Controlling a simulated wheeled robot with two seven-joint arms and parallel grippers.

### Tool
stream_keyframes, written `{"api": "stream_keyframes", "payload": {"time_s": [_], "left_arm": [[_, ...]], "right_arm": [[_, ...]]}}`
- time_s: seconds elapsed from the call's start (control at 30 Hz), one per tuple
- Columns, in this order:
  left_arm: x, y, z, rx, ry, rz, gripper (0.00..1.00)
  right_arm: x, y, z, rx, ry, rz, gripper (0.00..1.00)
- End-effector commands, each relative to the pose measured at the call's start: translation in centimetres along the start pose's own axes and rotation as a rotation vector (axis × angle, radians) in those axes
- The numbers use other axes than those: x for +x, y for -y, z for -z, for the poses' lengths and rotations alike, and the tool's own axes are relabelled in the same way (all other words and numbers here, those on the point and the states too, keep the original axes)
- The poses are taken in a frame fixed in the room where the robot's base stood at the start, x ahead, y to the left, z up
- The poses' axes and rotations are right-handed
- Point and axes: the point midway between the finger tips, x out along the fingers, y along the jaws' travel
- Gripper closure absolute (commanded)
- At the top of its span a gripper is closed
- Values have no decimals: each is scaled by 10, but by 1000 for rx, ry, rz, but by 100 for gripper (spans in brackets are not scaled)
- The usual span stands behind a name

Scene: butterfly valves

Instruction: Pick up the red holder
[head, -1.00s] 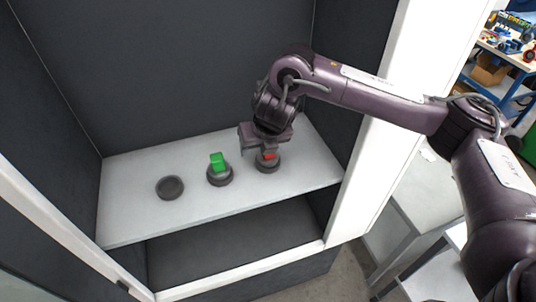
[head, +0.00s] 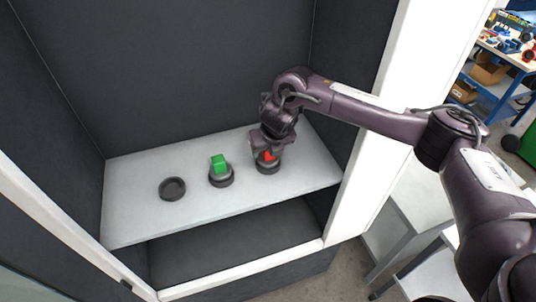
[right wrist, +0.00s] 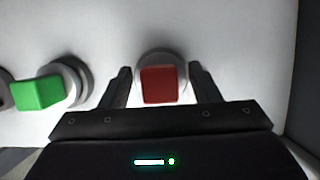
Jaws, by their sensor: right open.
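The red holder (head: 268,156) sits in a dark round base (head: 268,168) at the right of the white shelf. In the right wrist view the red holder (right wrist: 159,85) shows as a red block between the two open fingers of my right gripper (right wrist: 160,80), with a gap on each side. In the head view my right gripper (head: 266,150) is lowered at the red holder and partly hides it. My left gripper is not in view.
A green holder (head: 219,164) stands in a second round base (head: 221,180) left of the red one. An empty dark round base (head: 172,188) is farther left. The white shelf (head: 130,220) is enclosed by dark cabinet walls, with a white frame post (head: 375,130) at the right.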

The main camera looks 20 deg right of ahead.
Motion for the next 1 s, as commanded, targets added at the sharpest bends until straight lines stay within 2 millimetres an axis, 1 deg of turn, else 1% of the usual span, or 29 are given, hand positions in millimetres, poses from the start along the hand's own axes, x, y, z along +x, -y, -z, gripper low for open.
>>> {"api": "stream_keyframes", "payload": {"time_s": [0.1, 0.5, 0.53, 1.0], "left_arm": [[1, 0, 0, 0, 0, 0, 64], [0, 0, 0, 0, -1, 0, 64], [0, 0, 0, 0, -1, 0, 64], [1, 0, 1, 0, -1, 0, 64]], "right_arm": [[0, 0, 0, 0, 0, 0, 45], [0, 0, 0, 0, 0, 0, 97], [0, 0, 0, 0, 0, 0, 100], [-3, 0, -3, 2, 6, -2, 100]]}}
